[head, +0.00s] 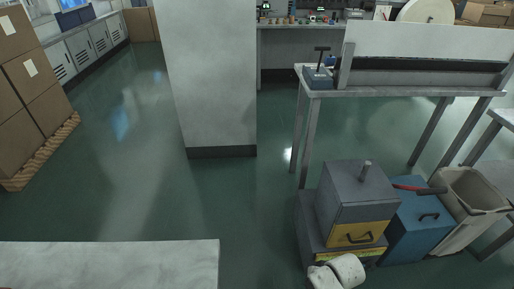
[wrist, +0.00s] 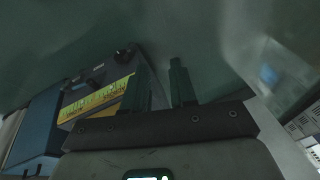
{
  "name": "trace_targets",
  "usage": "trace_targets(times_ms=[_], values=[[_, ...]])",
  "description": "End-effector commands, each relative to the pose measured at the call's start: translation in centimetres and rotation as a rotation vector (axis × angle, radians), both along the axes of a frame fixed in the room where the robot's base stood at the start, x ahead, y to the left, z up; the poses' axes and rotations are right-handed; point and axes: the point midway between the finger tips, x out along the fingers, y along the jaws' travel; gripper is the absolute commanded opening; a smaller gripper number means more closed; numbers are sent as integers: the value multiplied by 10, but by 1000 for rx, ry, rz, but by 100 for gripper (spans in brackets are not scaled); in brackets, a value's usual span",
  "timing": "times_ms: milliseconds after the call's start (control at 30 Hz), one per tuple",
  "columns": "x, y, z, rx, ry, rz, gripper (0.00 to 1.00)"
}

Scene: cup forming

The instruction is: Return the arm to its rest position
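My gripper (wrist: 163,80) shows in the wrist view. Its two dark fingers stand apart with nothing visible between them, so it is open and empty. The wrist view is tilted and dim, with the green floor beyond the fingers. A white rounded part of my arm (head: 340,272) shows at the bottom edge of the head view, in front of the grey and yellow box (head: 355,205). The gripper itself does not show in the head view.
A blue box (head: 415,232) and a beige bin (head: 470,205) stand right of the grey box. A pillar (head: 210,80), a metal table (head: 400,92) and stacked cartons (head: 30,90) stand farther off. A pale tabletop (head: 110,262) lies lower left. The green floor (head: 120,160) between is clear.

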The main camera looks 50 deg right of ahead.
Motion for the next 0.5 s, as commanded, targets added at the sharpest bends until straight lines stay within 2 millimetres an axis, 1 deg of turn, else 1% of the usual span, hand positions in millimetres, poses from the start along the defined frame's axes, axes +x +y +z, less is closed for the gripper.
trace_targets(times_ms=[33, 100, 167, 200, 300, 500], values=[[13, 20, 23, -19, 33, 158, 26], [21, 42, 48, -42, 79, 341, 26], [24, 59, 67, -59, 112, 472, 26], [25, 69, 79, -70, 133, 551, 26], [23, 90, 107, -94, 177, 727, 26], [10, 124, 155, -135, 249, 1021, 26]])
